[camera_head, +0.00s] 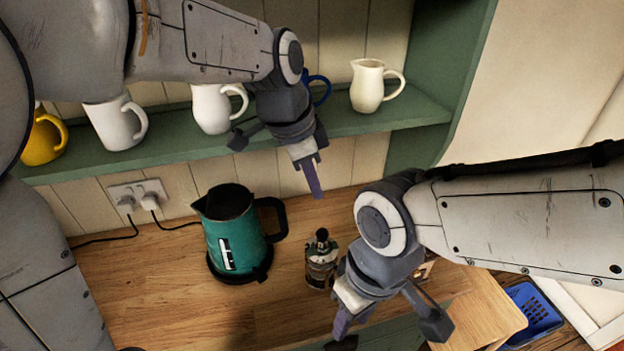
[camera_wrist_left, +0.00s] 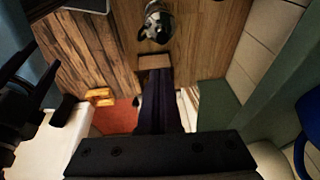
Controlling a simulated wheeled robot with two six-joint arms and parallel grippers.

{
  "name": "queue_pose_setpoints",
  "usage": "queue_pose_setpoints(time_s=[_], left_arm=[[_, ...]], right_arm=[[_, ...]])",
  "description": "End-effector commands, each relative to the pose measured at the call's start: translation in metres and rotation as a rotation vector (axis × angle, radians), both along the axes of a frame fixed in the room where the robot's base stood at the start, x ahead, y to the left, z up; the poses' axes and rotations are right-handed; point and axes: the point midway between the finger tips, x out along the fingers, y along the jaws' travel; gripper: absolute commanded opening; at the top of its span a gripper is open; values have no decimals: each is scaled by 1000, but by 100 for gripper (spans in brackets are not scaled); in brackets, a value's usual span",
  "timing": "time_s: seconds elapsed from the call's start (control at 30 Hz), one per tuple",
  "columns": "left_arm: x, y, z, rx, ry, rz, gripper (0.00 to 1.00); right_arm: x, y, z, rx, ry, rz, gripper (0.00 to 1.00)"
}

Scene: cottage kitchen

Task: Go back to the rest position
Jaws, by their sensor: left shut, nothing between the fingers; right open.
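My left gripper (camera_head: 313,180) is shut and empty. It hangs fingers-down in front of the green shelf, above the counter and to the right of the kettle. In the left wrist view its dark fingers (camera_wrist_left: 160,105) lie together in the middle. My right gripper (camera_head: 342,322) is open and lower, at the counter's front right. It points down in front of a small dark bottle with a black top (camera_head: 321,260). Its finger gap is hard to make out. My right arm hides part of the counter.
A teal kettle (camera_head: 232,240) stands on the wooden counter (camera_head: 150,290). The green shelf (camera_head: 170,137) holds white mugs (camera_head: 115,122), a yellow mug (camera_head: 42,140), a partly hidden blue mug (camera_head: 321,88) and a cream jug (camera_head: 367,87). A blue crate (camera_head: 533,308) is at lower right.

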Motion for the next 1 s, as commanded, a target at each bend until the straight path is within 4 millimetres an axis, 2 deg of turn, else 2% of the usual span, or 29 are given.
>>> queue_pose_setpoints(time_s=[0.2, 0.67, 0.77, 0.87, 1.0], left_arm=[[-2, 4, 14, 0, -1, 1, 0], [-4, 3, 13, 0, 4, 6, 0], [-25, 0, 1, 5, 35, 58, 0], [-65, -1, -23, 18, 94, 172, 0], [-128, 8, -61, 50, 172, 367, 0]], right_arm=[[0, 0, -2, 1, -1, 0, 41], [0, 0, -2, 1, -1, 0, 41], [0, 0, -4, 1, -1, 0, 41], [0, 0, -8, 1, -1, 0, 41], [0, 0, -13, 0, 0, 1, 41]])
